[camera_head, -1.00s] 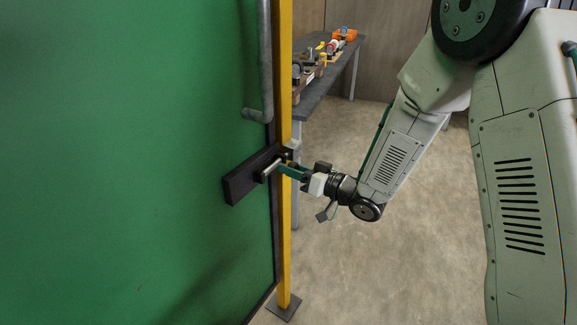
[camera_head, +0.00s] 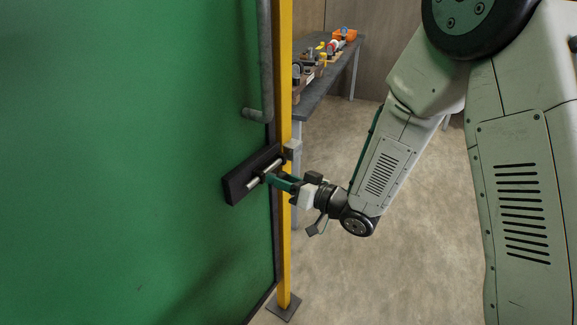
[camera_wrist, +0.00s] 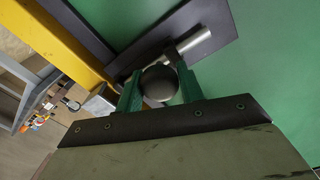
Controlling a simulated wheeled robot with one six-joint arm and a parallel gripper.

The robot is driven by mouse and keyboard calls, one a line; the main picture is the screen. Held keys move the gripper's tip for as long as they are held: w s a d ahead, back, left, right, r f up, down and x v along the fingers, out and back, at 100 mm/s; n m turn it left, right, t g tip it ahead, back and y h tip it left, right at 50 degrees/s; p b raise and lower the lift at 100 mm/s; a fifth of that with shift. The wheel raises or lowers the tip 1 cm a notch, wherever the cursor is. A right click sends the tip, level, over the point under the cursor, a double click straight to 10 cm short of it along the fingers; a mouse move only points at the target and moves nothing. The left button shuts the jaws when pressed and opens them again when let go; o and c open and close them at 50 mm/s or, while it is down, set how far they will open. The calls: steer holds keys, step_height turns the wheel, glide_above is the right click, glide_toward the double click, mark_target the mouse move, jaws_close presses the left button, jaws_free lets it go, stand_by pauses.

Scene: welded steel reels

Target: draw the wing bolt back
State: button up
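The wing bolt is a steel rod (camera_head: 253,184) on a dark mounting plate (camera_head: 236,190) at the right edge of the green panel. In the wrist view the rod (camera_wrist: 195,43) shows bright against the plate, with a dark round knob (camera_wrist: 159,83) standing toward the camera. My gripper (camera_head: 272,179) has its green fingers on either side of the knob, seemingly touching both sides; the wrist view shows this grip (camera_wrist: 159,92). A grey keeper block (camera_head: 292,150) sits on the yellow post. I cannot tell whether the rod's tip is clear of it.
The green panel (camera_head: 120,150) fills the left, with a vertical grey pipe handle (camera_head: 264,60) above the bolt. The yellow post (camera_head: 285,250) stands beside its edge. A workbench (camera_head: 330,85) with several parts is behind. The floor at right is open.

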steer(key=o, duration=0.3)
steer(key=v, duration=0.7)
stand_by(0.4)
steer(key=shift+f, duration=0.15)
